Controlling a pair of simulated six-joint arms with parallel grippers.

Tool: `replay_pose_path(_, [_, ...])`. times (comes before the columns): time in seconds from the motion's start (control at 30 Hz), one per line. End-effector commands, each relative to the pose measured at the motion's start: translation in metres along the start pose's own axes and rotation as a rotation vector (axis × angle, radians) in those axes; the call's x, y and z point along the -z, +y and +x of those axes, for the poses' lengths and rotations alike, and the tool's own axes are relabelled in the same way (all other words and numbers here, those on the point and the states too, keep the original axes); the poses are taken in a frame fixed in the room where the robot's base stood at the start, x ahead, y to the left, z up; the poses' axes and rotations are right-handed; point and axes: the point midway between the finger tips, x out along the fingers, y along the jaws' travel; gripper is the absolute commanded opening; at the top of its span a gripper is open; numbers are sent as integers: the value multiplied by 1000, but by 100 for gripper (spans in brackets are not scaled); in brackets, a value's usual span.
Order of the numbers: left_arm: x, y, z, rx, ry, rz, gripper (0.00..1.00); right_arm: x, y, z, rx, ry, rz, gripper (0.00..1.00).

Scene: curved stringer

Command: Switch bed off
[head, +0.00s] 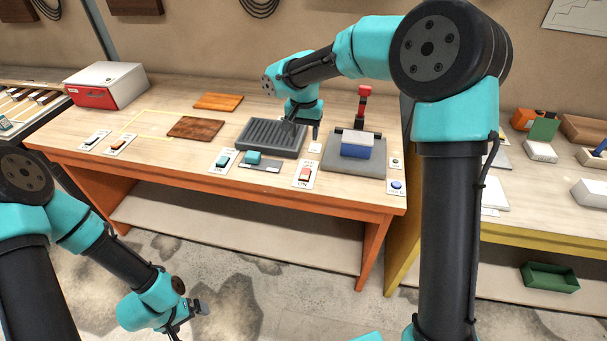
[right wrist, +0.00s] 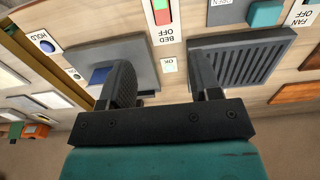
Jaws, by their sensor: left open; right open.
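The bed switch (head: 305,174) is a white card with a red rocker near the front edge of the workbench. In the right wrist view the bed switch (right wrist: 162,14) shows upside down at the top edge, cut off, with red and green parts and the words BED and OFF. My right gripper (head: 302,132) is open and empty above the bench, behind the switch and apart from it. In the right wrist view its two fingers (right wrist: 163,80) are spread, with the switch beyond them. My left gripper (head: 191,315) is open and empty, low over the floor at the lower left.
A ribbed dark bed (head: 270,138) lies left of my right gripper. A grey fixture with a blue block (head: 356,145) stands right. Other switch cards, including one with a teal rocker (head: 222,161), line the front edge. A small OK card (right wrist: 169,65) lies between my right fingers.

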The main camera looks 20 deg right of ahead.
Motion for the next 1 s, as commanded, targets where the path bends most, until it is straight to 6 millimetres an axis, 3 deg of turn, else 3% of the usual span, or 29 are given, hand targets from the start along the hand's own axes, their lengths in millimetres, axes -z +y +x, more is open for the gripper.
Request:
replay_pose_path(0.27, [0,0,0,0,0,0,100,0,1,32,-2,-4,-1,57])
replay_pose_path(1.0, [0,0,0,0,0,0,100,-1,0,154,-1,-3,-1,57])
